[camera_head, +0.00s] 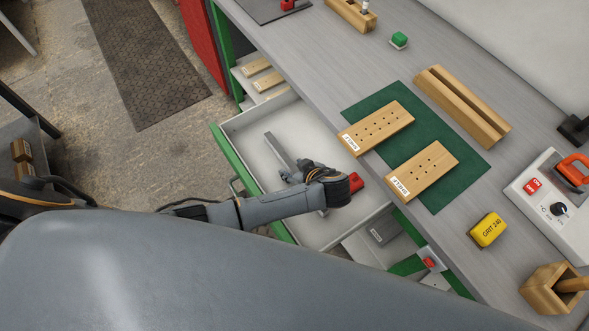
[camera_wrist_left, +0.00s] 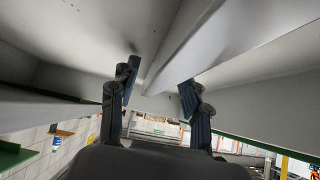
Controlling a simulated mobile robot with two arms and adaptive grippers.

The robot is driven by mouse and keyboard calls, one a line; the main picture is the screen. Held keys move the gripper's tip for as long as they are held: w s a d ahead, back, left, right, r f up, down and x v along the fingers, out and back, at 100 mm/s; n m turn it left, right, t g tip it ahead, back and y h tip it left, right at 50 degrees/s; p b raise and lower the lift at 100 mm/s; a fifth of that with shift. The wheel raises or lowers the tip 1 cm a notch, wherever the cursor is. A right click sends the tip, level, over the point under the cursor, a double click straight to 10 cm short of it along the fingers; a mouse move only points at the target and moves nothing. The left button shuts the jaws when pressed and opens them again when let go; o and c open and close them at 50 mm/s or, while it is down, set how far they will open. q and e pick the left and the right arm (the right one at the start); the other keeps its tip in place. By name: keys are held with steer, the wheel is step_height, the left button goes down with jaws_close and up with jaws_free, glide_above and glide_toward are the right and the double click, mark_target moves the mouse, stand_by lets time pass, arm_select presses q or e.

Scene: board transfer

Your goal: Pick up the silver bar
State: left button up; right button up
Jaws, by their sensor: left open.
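The silver bar (camera_head: 278,146) lies in the open white drawer (camera_head: 242,124), running lengthwise, partly hidden by my left gripper and wrist. My left gripper (camera_head: 294,173) is in the drawer over the middle of the bar. In the left wrist view the fingers of my left gripper (camera_wrist_left: 158,88) are open and apart, and the silver bar (camera_wrist_left: 188,42) shows as a long grey shape running between and beyond them. I cannot tell whether the fingers touch it. My right gripper is in neither view.
The grey bench (camera_head: 470,190) overhangs the drawer's right side, with two drilled wooden boards (camera_head: 376,127) (camera_head: 422,171) on a green mat (camera_head: 463,178). A yellow block (camera_head: 487,230) stands nearer. Drawer walls surround my left gripper.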

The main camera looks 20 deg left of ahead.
arm_select(q)
steer(key=shift+c, duration=0.2)
jaws_close()
steer(key=shift+r, duration=0.15)
